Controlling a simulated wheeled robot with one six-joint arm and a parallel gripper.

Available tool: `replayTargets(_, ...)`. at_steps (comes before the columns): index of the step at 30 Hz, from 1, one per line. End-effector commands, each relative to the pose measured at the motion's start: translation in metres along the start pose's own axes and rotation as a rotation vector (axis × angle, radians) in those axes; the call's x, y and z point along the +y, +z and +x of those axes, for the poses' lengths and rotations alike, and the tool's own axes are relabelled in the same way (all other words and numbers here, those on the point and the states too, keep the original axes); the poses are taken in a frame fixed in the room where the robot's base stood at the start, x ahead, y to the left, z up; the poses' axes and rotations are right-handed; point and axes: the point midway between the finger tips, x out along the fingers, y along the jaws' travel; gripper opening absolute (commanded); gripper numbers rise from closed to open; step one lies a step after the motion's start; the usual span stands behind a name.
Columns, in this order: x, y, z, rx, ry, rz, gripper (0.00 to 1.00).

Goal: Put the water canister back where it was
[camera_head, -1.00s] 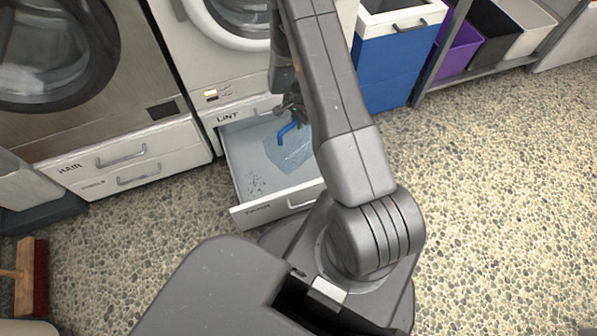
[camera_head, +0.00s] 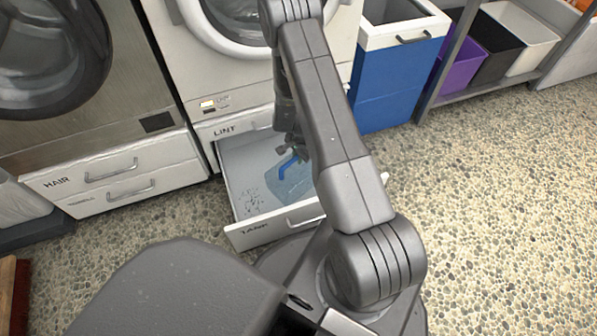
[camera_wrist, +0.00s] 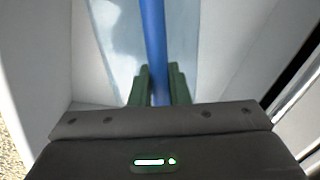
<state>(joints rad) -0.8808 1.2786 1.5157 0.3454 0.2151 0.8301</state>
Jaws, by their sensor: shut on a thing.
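The water canister (camera_head: 292,184) is a translucent pale-blue container with a blue handle. It is in the open lower drawer (camera_head: 262,228) marked TANK, under the white machine. My gripper (camera_head: 292,146) is over the drawer, partly hidden by my arm. In the wrist view, my gripper (camera_wrist: 158,90) is shut on the canister's blue handle (camera_wrist: 153,35), with green fingers on both sides. Part of the canister's body (camera_wrist: 185,45) shows beyond it between pale drawer walls. My arm hides the drawer's right part. Whether the canister touches the drawer floor I cannot tell.
The LINT drawer (camera_head: 245,125) above is shut. The HAIR drawer (camera_head: 118,170) at left is shut. A blue bin (camera_head: 392,85) stands right of the machine, near a shelf with a purple bin (camera_head: 463,62). The pebbled floor at right is clear.

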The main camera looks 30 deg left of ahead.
Motion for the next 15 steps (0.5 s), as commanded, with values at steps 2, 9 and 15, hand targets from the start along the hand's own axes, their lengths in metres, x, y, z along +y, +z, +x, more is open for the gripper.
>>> replayTargets(2, 0.002, 0.0, 0.015, 0.0, 0.0, 0.001, 0.0)
replayTargets(9, 0.007, -0.001, 0.042, 0.0, 0.001, 0.001, 0.0)
replayTargets(15, 0.009, -0.001, 0.054, 0.001, -0.001, 0.001, 0.0)
